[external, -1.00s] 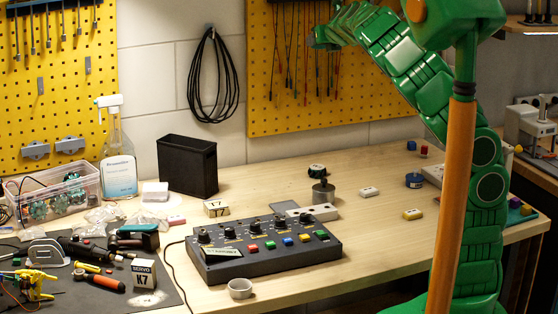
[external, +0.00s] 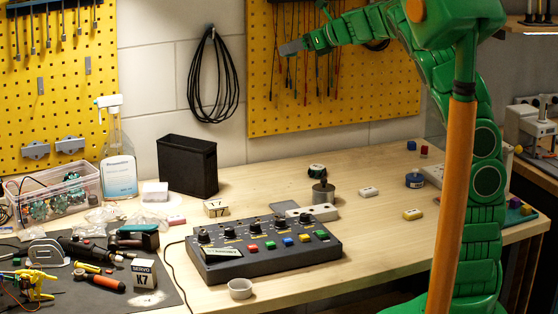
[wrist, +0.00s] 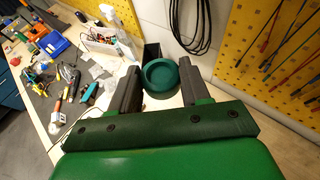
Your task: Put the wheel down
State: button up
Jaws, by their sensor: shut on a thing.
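The wheel (wrist: 159,76) shows in the wrist view as a round teal-green piece with a raised rim. It sits between the two dark fingers of my gripper (wrist: 162,82), which is shut on it. In the external view my gripper (external: 291,47) is high above the back of the bench, in front of the yellow pegboard, pointing left. I cannot make out the wheel in that view. The wheel is well clear of the wooden bench (external: 370,245).
A grey control box (external: 265,262) with knobs and coloured buttons stands mid-bench. A black bin (external: 187,166), a spray bottle (external: 118,165) and a clear parts box (external: 58,195) stand at the back left. Tools crowd the dark mat (external: 95,300). Bare wood lies right of the control box.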

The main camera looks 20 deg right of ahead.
jog(key=s+a+r+n+g+y, duration=0.1)
jog(key=a+r+n+g+y, duration=0.1)
jog(key=n+g+y, duration=0.1)
jog(key=n+g, duration=0.2)
send_over(260, 187)
notch_tip(260, 187, down, 39)
jog(key=shift+s, duration=0.15)
jog(key=shift+w+f, duration=0.25)
jog(key=shift+f, duration=1.6)
jog(key=shift+f, duration=0.1)
jog(key=o, duration=1)
